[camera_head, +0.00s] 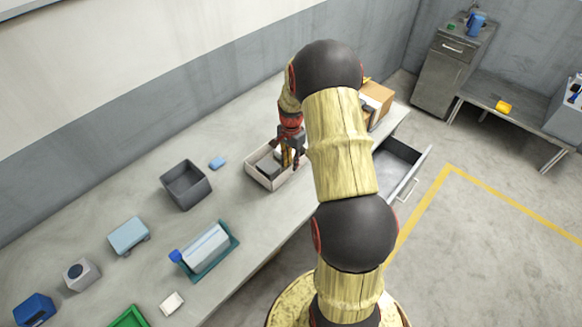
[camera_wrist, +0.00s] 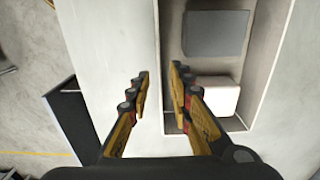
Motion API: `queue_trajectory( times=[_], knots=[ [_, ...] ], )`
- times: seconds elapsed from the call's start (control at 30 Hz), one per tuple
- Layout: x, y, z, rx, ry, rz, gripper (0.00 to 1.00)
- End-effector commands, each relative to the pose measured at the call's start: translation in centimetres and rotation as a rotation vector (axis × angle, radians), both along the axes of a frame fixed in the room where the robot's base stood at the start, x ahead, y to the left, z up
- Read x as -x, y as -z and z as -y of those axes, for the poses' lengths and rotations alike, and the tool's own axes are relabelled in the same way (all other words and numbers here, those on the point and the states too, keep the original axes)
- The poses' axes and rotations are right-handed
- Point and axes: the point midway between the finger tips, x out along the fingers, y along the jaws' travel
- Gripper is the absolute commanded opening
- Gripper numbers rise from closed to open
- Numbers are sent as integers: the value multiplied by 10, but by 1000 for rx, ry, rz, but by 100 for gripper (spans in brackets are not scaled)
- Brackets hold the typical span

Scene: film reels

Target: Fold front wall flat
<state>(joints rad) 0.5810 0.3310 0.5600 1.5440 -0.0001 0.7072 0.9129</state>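A beige open box (camera_head: 259,178) stands on the bench, below my gripper (camera_head: 293,158) in the head view. The wrist view shows its inside, with a dark grey flat piece (camera_wrist: 215,34) and a white block (camera_wrist: 212,95). The wall nearest the drawer, which looks like the front wall (camera_wrist: 160,35), appears upright. My gripper (camera_wrist: 160,76) is open, its fingertips apart. In the wrist view the left finger is over the bench outside this wall and the right finger over its inner side. I cannot tell whether either finger touches the wall.
An open drawer (camera_head: 397,168) juts from the bench at the right. A cardboard box (camera_head: 377,97) is behind my arm.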

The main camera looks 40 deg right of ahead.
Motion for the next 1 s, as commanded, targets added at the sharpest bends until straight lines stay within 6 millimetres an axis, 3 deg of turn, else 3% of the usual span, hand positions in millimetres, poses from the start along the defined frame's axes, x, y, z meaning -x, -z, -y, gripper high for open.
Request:
queue_trajectory(
  times=[0.2, 0.53, 0.9, 1.0],
  knots=[
    [0, 22, 0, 0, -1, 0, 21],
    [0, 26, 0, 0, -1, 1, 21],
    [0, 26, 0, 0, -1, 0, 1],
    [0, 26, 0, 0, -1, 0, 0]
  ],
)
